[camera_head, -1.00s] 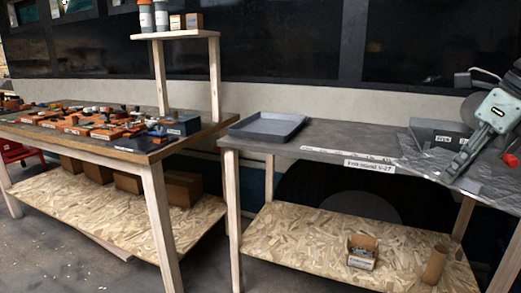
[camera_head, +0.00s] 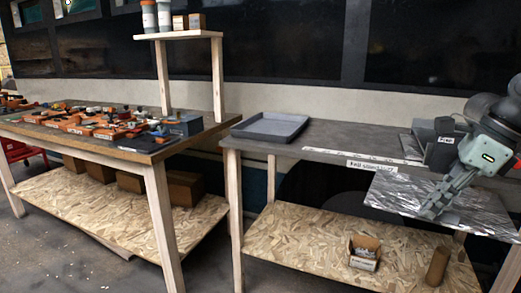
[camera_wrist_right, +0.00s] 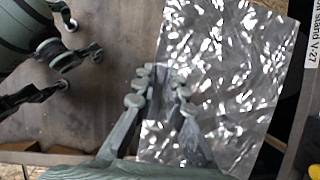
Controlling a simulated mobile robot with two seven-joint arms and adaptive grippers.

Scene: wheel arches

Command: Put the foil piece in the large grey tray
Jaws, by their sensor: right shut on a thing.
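The foil piece (camera_head: 400,190) is a crinkled, shiny silver sheet at the right of the right-hand table. My right gripper (camera_head: 430,212) is shut on it and holds it near the table's front edge, part of it reaching out past that edge. In the right wrist view the foil (camera_wrist_right: 235,70) spreads on the right of my right gripper's fingers (camera_wrist_right: 160,85). The large grey tray (camera_head: 268,128) lies flat and empty at the left end of the same table, apart from the foil. My left gripper is in neither view.
Tabletop between tray and foil is mostly clear, with a pale label strip. The left table (camera_head: 130,150) is crowded with parts.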

